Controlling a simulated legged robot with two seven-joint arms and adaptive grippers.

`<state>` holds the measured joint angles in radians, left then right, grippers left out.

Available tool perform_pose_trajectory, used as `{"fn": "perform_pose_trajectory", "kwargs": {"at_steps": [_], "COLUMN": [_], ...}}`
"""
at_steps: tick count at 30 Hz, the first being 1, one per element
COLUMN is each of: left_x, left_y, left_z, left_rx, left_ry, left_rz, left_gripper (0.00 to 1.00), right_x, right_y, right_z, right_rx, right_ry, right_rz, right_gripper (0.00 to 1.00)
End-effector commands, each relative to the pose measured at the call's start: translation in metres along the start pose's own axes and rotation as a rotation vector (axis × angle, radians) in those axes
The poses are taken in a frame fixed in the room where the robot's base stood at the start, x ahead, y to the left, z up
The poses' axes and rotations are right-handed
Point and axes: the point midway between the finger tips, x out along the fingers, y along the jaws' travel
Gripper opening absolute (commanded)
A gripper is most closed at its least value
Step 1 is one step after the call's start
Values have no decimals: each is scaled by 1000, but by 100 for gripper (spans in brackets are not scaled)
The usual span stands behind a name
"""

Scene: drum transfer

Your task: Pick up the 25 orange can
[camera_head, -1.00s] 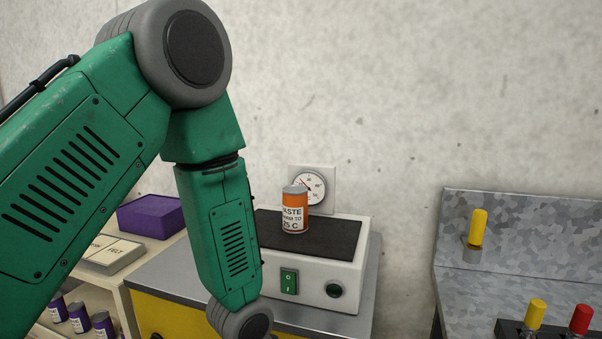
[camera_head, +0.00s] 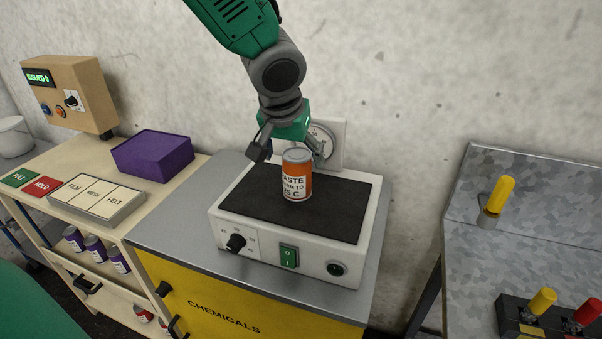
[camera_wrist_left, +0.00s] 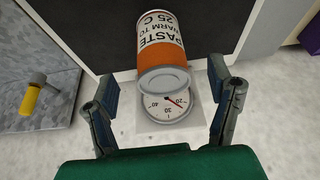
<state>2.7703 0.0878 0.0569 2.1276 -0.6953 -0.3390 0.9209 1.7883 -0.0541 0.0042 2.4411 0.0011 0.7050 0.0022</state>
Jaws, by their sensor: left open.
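The orange can (camera_head: 297,174) has a white label reading "PASTE WARM TO 25 C". It stands upright on the dark top of the white hot plate (camera_head: 272,251). My left gripper (camera_head: 288,152) is open just behind and above the can, pointing down towards it. In the left wrist view the can (camera_wrist_left: 162,50) shows between and beyond the two open fingers of my left gripper (camera_wrist_left: 163,98), with no finger visibly touching it. My right gripper is not in view.
A round dial gauge (camera_head: 325,140) hangs on the wall behind the can. The hot plate stands on a yellow chemicals cabinet (camera_head: 217,309). A purple box (camera_head: 152,155) and a tray (camera_head: 97,200) lie to the left. A grey bench (camera_head: 520,262) with coloured-handled tools is at the right.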

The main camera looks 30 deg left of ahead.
Motion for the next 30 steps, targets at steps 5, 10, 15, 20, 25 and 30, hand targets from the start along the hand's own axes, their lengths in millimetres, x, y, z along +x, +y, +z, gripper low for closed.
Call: {"fn": "perform_pose_trajectory", "kwargs": {"at_steps": [5,10,15,20,25,30], "left_x": [12,32,56,63,62,63], "left_y": [-1,3,7,7,5,5], "left_z": [1,0,-2,-2,-1,-2], "left_rx": [0,2,3,2,1,0], "left_ry": [2,-2,0,3,4,3], "left_rz": [1,-1,-2,1,2,2], "left_gripper": [75,75,75,75,75,15], "right_x": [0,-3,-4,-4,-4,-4], "right_y": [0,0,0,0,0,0], "right_z": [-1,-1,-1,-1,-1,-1], "right_rx": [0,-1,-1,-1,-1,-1], "right_ry": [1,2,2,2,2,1], "right_rz": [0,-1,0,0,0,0], "right_gripper": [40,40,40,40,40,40]}}
